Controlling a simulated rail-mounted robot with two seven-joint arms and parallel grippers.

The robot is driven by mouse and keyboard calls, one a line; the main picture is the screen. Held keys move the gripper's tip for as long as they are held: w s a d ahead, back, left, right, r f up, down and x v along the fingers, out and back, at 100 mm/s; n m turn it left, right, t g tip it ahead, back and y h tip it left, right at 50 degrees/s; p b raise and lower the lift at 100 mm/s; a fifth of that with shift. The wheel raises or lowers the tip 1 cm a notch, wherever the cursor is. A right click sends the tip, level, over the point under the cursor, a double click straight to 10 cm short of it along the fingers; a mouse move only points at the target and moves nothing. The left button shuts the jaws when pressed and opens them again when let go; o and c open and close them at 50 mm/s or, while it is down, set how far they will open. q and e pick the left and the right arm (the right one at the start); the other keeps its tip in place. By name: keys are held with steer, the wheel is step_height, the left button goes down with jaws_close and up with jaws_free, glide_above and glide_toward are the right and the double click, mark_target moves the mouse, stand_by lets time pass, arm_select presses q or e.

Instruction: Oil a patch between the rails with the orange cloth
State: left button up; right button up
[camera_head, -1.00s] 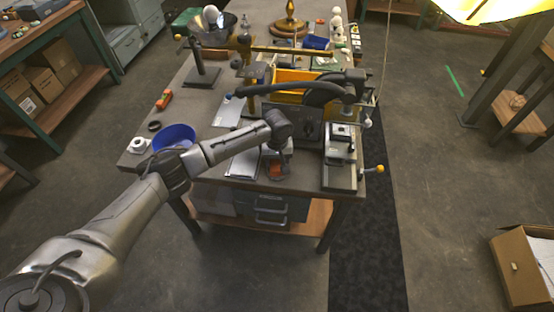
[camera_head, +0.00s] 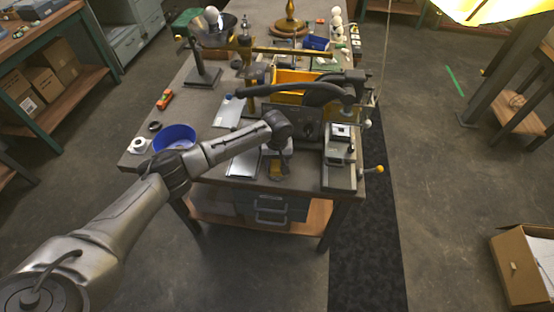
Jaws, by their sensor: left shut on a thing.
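My left gripper (camera_head: 277,162) points down at the front edge of the bench, below my wrist. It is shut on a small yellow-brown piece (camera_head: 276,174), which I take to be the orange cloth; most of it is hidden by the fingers. Just left of it lies a flat silver-grey plate (camera_head: 243,165). I cannot clearly make out the rails or the patch between them at this size. My right gripper is out of view.
A blue bowl (camera_head: 174,137) sits at the left corner of the bench (camera_head: 210,125). A yellow bin (camera_head: 291,82) and a dark curved arm (camera_head: 300,91) are behind the gripper.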

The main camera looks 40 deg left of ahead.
mark_target(277, 161)
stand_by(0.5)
arm_select(q)
steer(key=shift+f+p, duration=0.15)
steer(key=shift+p, duration=0.2)
stand_by(0.6)
stand_by(0.5)
steer(key=shift+s+r+p, duration=0.1)
steer(key=shift+r+p, duration=0.85)
steer(key=shift+p, duration=0.2)
step_height(277, 161, up, 3)
steer(key=p, duration=0.3)
steer(key=shift+p, duration=0.4)
step_height(277, 161, up, 2)
steer(key=p, duration=0.3)
steer(key=shift+r, duration=0.2)
